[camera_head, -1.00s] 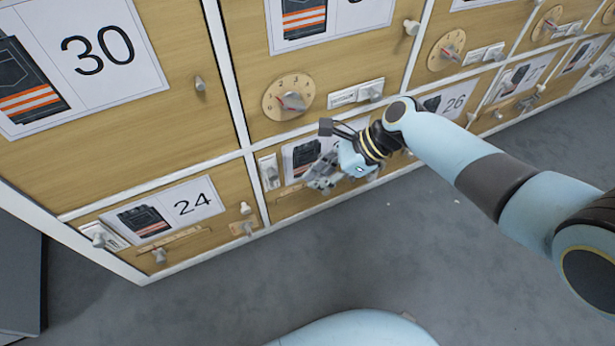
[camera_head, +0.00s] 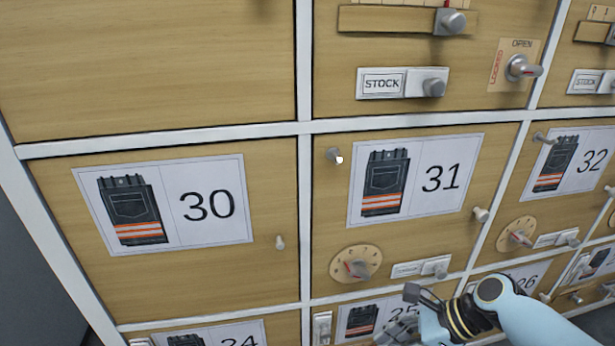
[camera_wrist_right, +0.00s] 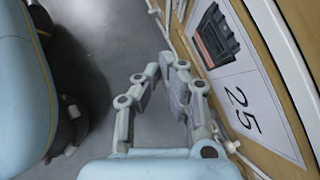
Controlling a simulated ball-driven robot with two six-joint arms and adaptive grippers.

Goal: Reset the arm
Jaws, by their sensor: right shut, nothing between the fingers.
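My right arm (camera_head: 545,318) comes in from the lower right in the head view. Its gripper (camera_head: 392,332) is at the bottom edge, partly cut off, in front of the door numbered 25 (camera_head: 358,318). In the right wrist view the fingers of my right gripper (camera_wrist_right: 162,72) are drawn together with nothing held. They point along the cabinet front, with the 25 label (camera_wrist_right: 236,85) just to their right. No contact with the door shows. My left gripper is in neither view.
Wooden cabinet doors fill the head view, including door 30 (camera_head: 80,270) and door 31 (camera_head: 335,215). Knobs, a dial (camera_head: 356,264), a stock slider (camera_head: 402,83) and a lock lever (camera_head: 522,68) stick out. Bare grey floor (camera_wrist_right: 120,25) shows in the wrist view.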

